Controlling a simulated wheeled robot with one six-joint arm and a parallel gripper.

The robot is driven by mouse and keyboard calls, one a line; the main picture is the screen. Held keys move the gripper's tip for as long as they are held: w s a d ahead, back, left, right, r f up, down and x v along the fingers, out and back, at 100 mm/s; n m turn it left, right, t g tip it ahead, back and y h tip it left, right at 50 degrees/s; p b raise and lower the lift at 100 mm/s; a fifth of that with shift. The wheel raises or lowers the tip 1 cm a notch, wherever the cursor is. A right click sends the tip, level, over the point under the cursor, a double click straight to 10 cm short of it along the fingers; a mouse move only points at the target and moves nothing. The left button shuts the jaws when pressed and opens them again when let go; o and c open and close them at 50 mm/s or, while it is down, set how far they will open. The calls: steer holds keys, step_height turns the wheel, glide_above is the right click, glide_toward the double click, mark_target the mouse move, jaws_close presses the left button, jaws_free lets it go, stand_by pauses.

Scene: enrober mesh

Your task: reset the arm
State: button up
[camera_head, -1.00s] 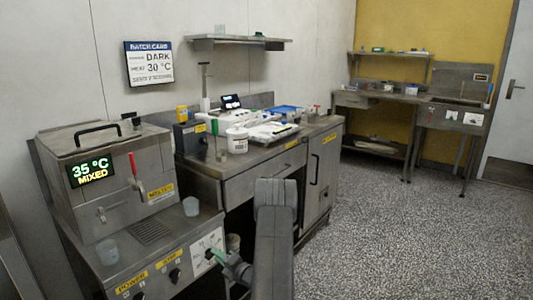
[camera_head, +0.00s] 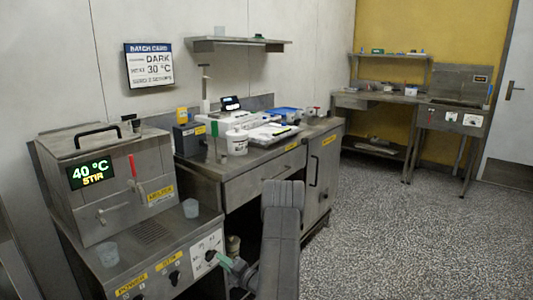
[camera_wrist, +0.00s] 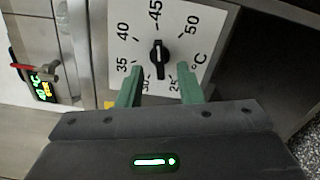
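My gripper (camera_wrist: 159,70) has two green fingers spread apart with nothing between them, so it is open. In the wrist view it faces a white temperature dial (camera_wrist: 122,30) with a black knob (camera_wrist: 160,53), marked from 25 to 50 °C. The knob shows beyond the gap between the fingertips, and I see no contact. The knob stands roughly upright in that view; its exact setting is hard to read. In the head view my gripper (camera_head: 222,260) is low in front of the melter's front panel, close to the dial (camera_head: 207,247), partly hidden behind my arm.
The melter (camera_head: 120,205) has a display (camera_head: 91,173) reading 40 °C STIR. A steel counter (camera_head: 262,165) with a scale, a white tub (camera_head: 237,141) and trays stands behind my arm. The speckled floor (camera_head: 420,230) at right is clear.

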mark_target(213, 256)
steer(key=v, duration=0.9)
steer(key=x, duration=1.4)
steer(key=shift+s+b, duration=0.1)
steer(key=shift+b, duration=0.3)
steer(key=shift+d+n+b, duration=0.2)
steer(key=shift+n+b, duration=0.15)
steer(key=shift+n, duration=0.65)
steer(key=n+b, duration=0.1)
steer(key=n, duration=0.4)
steer(key=shift+s+a+r+n+b, duration=0.1)
steer(key=shift+s+r+n+b, duration=0.05)
steer(key=shift+n+b, duration=0.2)
steer(key=shift+s, duration=0.1)
